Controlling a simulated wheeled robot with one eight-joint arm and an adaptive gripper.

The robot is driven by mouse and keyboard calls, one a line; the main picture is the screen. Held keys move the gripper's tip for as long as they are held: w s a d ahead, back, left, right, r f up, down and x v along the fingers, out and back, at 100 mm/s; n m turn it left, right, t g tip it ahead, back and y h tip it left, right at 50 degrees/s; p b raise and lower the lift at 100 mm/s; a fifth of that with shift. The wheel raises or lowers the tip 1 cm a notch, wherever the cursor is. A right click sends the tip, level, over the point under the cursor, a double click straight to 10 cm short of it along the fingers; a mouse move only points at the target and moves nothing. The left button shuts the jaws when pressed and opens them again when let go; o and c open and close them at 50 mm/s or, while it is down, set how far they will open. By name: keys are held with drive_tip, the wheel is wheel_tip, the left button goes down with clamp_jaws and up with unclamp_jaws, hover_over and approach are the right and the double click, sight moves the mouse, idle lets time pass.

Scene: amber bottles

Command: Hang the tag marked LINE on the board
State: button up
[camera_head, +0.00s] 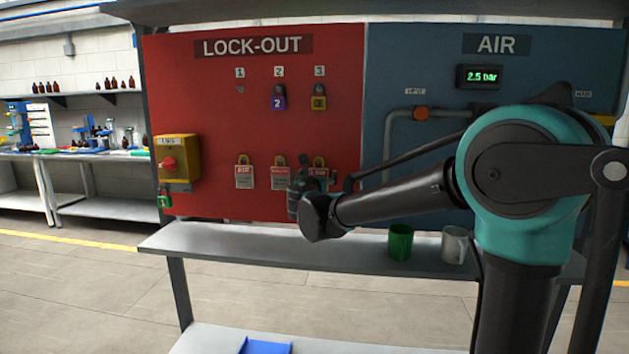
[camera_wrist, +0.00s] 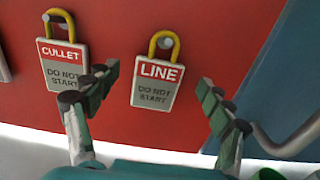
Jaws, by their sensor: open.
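The LINE tag (camera_wrist: 157,86), red and white with a yellow loop, hangs from a peg on the red LOCK-OUT board (camera_head: 200,100). In the head view it is the rightmost tag (camera_head: 318,171) of the lower row, partly hidden by my gripper (camera_head: 303,184). In the wrist view my gripper (camera_wrist: 161,92) is open, its fingers on either side of the LINE tag with gaps to both. Nothing is held. The CULLET tag (camera_wrist: 64,68) hangs to the left, with its lower right close to the left finger in the picture.
Higher on the board, position 1 shows a bare peg (camera_head: 240,90); a purple padlock (camera_head: 278,102) hangs under 2 and a yellow one (camera_head: 319,102) under 3. A green padlock (camera_head: 164,198) hangs below the yellow switch box (camera_head: 178,158). Green (camera_head: 400,243) and white (camera_head: 454,245) mugs stand on the shelf.

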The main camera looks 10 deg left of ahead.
drive_tip(key=shift+w, duration=1.2)
drive_tip(key=shift+c, duration=0.2)
drive_tip(key=c, duration=1.2)
drive_tip(key=shift+r, duration=0.55)
drive_tip(key=s, duration=0.7)
drive_tip(key=shift+a, duration=0.1)
